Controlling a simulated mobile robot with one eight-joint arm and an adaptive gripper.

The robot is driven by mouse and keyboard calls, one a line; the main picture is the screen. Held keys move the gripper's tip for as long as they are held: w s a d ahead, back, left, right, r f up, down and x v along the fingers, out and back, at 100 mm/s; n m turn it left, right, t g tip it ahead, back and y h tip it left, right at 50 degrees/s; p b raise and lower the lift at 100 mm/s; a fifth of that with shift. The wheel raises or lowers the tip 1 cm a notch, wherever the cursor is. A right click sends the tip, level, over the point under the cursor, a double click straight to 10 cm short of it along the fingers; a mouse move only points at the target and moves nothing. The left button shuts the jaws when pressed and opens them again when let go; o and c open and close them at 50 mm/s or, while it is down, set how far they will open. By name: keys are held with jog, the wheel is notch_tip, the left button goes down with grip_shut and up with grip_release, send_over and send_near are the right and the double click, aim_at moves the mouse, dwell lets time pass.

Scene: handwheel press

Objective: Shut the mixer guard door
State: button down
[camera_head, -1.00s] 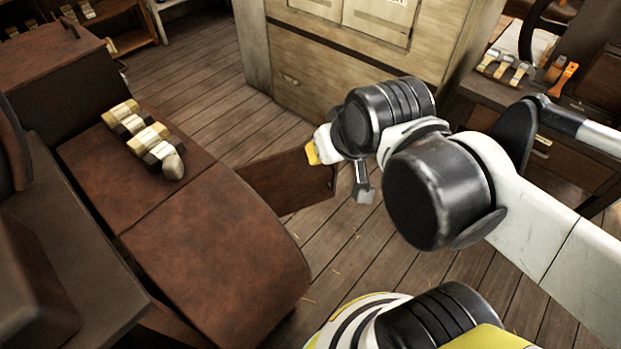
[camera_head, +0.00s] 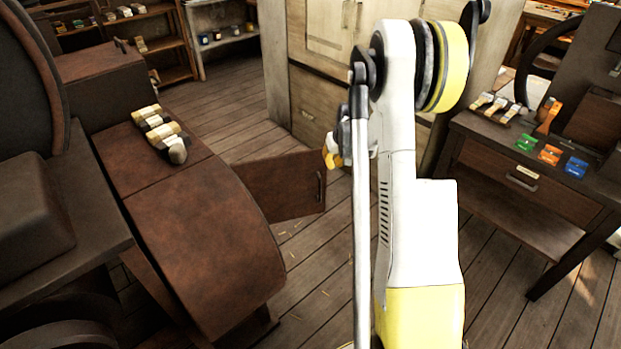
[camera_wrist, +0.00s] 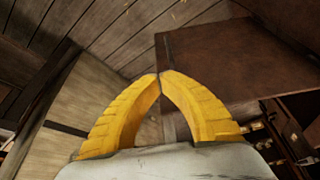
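The mixer guard door (camera_head: 275,188) is a rust-brown panel standing open, sticking out to the right from the brown machine body (camera_head: 205,225). A dark upright handle (camera_head: 320,186) is near its free edge. My gripper (camera_head: 330,158) is just right of the door's upper free corner, partly hidden by my arm; I cannot tell whether it touches. In the wrist view my yellow fingers (camera_wrist: 160,75) meet at their tips, with nothing seen between them. A brown panel (camera_wrist: 225,62), likely the door, lies beyond them to the right.
Brushes and wooden blocks (camera_head: 162,133) lie on the machine's top. A pale cabinet (camera_head: 310,95) stands behind the door. A workbench (camera_head: 520,180) with tools is at right. The plank floor (camera_head: 315,250) before the door is clear.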

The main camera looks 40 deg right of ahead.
jog(key=w+d+r+b+x, duration=0.1)
jog(key=b+x, duration=0.4)
jog(key=x, duration=0.9)
jog(key=shift+w+d+f+b, duration=0.2)
jog(key=shift+w+d+b, duration=0.15)
jog(key=shift+w, duration=0.1)
jog(key=shift+w+d, duration=0.1)
